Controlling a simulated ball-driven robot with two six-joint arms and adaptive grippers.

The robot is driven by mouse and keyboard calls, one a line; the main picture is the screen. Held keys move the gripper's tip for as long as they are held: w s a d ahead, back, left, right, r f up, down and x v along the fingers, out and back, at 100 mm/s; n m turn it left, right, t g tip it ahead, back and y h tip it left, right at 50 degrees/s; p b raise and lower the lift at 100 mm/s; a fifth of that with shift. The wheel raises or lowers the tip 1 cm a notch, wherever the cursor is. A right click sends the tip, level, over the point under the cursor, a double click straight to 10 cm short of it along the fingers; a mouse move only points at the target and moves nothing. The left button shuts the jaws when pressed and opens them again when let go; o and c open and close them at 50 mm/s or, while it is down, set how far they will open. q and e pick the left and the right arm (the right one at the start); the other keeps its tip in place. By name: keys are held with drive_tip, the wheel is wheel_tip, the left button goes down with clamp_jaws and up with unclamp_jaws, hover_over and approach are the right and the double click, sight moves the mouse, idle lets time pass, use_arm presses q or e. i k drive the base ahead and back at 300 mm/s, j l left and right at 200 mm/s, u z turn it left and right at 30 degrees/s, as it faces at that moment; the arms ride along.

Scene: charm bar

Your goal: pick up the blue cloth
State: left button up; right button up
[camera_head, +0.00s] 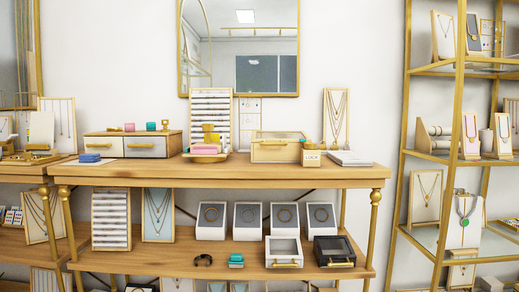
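A small blue folded-looking item (89,158), which may be the blue cloth, lies on a white sheet (98,163) at the left end of the wooden table top (225,174). It is too small for me to be sure that it is cloth. A teal stacked item (236,260) lies on the lower shelf, and a small teal item (151,126) sits on the drawer box. Neither of my grippers is in view.
A two-drawer box (133,146) stands right of the blue item. Jewellery stands, a glass-topped box (279,148) and a white book-like item (350,158) share the table. A gold-framed shelf rack (458,110) stands at right. The table's front edge is clear.

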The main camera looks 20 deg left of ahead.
sight(85, 157)
drive_tip(key=u, duration=1.55)
